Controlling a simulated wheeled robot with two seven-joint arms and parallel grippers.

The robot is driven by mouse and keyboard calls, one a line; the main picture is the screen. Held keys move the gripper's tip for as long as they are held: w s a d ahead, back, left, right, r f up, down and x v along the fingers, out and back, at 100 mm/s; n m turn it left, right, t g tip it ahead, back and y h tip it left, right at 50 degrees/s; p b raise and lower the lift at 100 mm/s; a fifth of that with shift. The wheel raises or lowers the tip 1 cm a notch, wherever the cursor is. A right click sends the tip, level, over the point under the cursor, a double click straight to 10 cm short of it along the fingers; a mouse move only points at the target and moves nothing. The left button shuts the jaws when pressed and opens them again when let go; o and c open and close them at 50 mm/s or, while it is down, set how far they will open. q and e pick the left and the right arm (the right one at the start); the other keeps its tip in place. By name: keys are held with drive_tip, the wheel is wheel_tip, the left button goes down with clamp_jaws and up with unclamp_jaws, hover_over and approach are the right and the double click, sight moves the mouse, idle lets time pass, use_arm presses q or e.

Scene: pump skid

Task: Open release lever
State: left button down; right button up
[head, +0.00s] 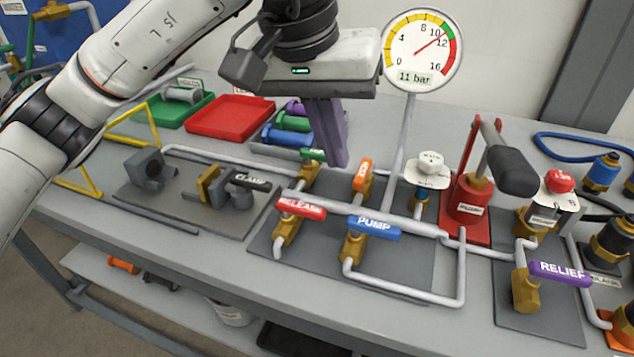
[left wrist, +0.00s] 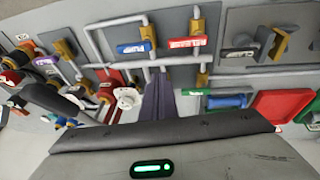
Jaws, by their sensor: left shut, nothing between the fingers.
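The red release lever (head: 302,209) sits on a brass valve on the grey skid plate in the head view, lying crosswise to the front pipe. It also shows in the left wrist view (left wrist: 187,42). My left gripper (head: 338,160) is shut and empty, pointing down above the pipework, behind and a little right of the release lever and apart from it. Its fingers (left wrist: 157,103) also show in the left wrist view. The blue pump lever (head: 374,228) is just right of the release lever. My right gripper is not in view.
A round gauge (head: 422,50) on a post reads about 11 bar. A black clamp lever (head: 250,181), an orange-handled valve (head: 361,175), a red pump with black handle (head: 468,200) and a purple relief lever (head: 560,273) stand nearby. Red tray (head: 230,117) and green tray (head: 178,108) lie behind.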

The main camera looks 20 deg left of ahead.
sight(301, 213)
use_arm(q)
drive_tip(key=shift+y, duration=0.9)
drive_tip(key=a, duration=0.1)
drive_tip(key=a+r, duration=0.1)
drive_tip(key=w+a, duration=0.1)
drive_tip(key=shift+w+a+r, duration=0.1)
drive_tip(key=shift+a+r, duration=0.15)
drive_tip(key=shift+r, duration=0.05)
drive_tip(key=shift+f, duration=0.1)
wheel_tip(301, 213, down, 9)
drive_tip(key=shift+s+f, duration=0.15)
drive_tip(key=shift+s, duration=0.25)
